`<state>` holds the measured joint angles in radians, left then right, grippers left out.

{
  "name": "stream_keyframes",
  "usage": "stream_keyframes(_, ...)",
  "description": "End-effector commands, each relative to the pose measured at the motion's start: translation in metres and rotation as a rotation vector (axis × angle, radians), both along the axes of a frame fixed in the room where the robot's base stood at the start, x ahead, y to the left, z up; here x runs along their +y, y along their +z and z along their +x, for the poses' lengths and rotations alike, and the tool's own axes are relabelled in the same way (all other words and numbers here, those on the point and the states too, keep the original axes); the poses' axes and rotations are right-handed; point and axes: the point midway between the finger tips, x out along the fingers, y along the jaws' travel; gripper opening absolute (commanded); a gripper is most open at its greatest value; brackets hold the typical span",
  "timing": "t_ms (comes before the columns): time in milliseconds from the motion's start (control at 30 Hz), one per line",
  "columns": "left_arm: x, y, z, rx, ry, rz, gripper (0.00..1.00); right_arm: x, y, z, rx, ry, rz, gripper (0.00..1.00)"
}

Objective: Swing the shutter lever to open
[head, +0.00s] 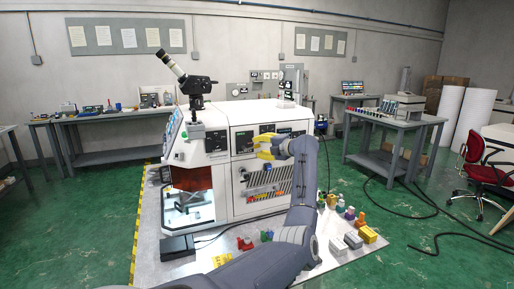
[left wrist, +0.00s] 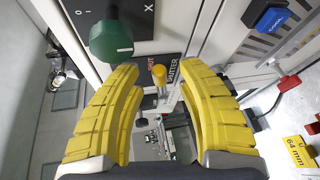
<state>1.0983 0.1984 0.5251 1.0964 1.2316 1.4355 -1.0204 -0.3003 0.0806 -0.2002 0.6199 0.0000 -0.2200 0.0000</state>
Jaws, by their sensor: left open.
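My left gripper (head: 268,148) has yellow fingers and is at the front of the white machine (head: 240,200) in the head view. In the left wrist view the left gripper (left wrist: 164,80) is open, one finger on each side. A small lever with a yellow knob (left wrist: 159,74) shows between the fingertips, beside a dark plate (left wrist: 172,65) partly lettered SHUTTER. The knob appears apart from both fingers; its depth relative to the fingertips is hard to tell. In the head view the lever cannot be made out near the gripper. My right gripper is in neither view.
A dark green round knob (left wrist: 111,41) is close to the left finger. A blue button (left wrist: 271,20) is at upper right. Several small coloured parts and blocks (head: 353,239) lie on the pale floor plate, right of my arm.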

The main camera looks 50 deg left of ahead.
Motion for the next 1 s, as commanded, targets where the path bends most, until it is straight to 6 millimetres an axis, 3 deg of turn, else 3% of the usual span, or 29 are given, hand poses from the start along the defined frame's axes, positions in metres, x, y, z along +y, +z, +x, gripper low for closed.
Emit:
stream_keyframes(200,0.015,-0.003,-0.001,0.0,0.0,0.0,0.38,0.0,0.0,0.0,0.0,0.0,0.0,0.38)
stream_keyframes(633,0.019,-0.004,-0.001,-0.001,-0.001,0.0,0.41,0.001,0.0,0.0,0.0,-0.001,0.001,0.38)
stream_keyframes(1000,0.019,-0.004,-0.001,0.0,0.0,-0.001,0.0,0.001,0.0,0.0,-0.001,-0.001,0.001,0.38)
